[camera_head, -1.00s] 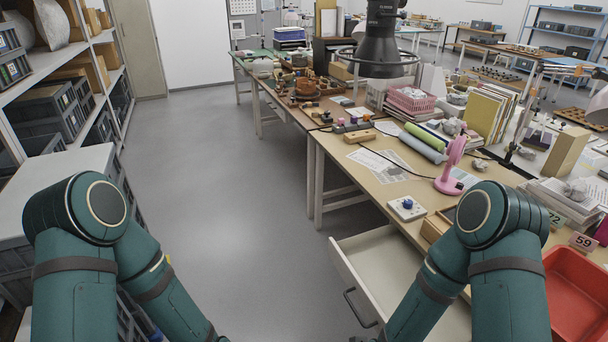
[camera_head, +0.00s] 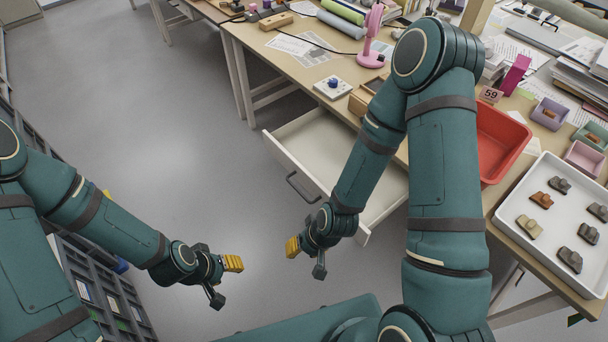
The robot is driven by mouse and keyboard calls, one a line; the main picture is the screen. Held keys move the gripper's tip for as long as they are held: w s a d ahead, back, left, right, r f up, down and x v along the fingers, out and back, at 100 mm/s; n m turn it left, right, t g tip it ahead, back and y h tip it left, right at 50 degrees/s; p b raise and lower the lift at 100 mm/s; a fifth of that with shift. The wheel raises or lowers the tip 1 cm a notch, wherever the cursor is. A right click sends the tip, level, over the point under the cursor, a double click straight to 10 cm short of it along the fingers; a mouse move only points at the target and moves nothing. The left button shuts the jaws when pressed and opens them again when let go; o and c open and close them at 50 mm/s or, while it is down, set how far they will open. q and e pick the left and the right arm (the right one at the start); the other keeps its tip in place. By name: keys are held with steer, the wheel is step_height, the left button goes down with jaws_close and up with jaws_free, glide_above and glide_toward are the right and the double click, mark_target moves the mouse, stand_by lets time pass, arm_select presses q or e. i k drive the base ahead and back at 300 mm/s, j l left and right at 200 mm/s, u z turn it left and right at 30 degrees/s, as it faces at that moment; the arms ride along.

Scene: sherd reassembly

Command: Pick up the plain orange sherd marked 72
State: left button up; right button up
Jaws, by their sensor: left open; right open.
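An orange sherd (camera_head: 540,200) sits on a dark piece in the white tray (camera_head: 507,222) at the right. Its marking is too small to read, so I cannot tell whether it is the one marked 72. Another small orange piece (camera_head: 592,138) lies in a green box at the right edge. My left gripper (camera_head: 225,281) is open and empty over the floor, lower left of centre. My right gripper (camera_head: 306,260) is open and empty beside the open drawer, well left of the white tray. My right arm stands between it and the tray.
The white tray also holds a beige sherd (camera_head: 528,227) and several grey ones. An open drawer (camera_head: 330,150) juts from the table. Small pink and purple boxes stand behind the white tray.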

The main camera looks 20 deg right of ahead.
mark_target(543, 200)
steer(key=l+z, duration=0.15)
steer(key=z, duration=0.75)
steer(key=l+z, duration=0.1)
steer(key=z, duration=0.3)
steer(key=l+z, duration=0.1)
steer(key=z, duration=2.45)
steer(key=j, duration=0.55)
steer(key=k+j, duration=0.1)
steer(key=j, duration=0.4)
steer(key=z, duration=0.05)
